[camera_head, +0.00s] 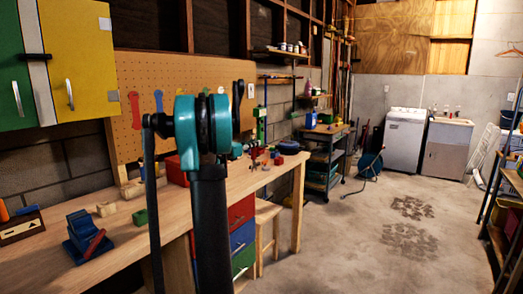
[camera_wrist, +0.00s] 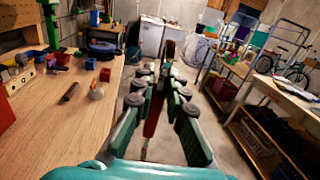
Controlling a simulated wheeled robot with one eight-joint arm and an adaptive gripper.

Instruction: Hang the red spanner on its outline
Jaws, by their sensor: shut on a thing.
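My gripper (camera_wrist: 160,92) shows in the wrist view with its green fingers closed around a narrow red spanner (camera_wrist: 153,116). The spanner is seen nearly edge-on between the fingers, and part of it is hidden by them. In the head view my own arm stands in front of the bench and hides the gripper and the held spanner. The tan pegboard (camera_head: 150,72) hangs on the wall above the workbench. A flat red spanner-shaped outline (camera_head: 135,110) is at its left, with blue (camera_head: 158,101) and yellow shapes to its right. The gripper is apart from the pegboard.
The wooden workbench (camera_head: 120,228) runs below the pegboard, with a blue vise (camera_head: 85,240), a red box (camera_head: 176,171) and small blocks on it. Yellow and green cabinets (camera_head: 80,45) hang at upper left. Shelving (camera_wrist: 240,75) stands right in the wrist view. The concrete floor (camera_head: 365,225) is mostly clear.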

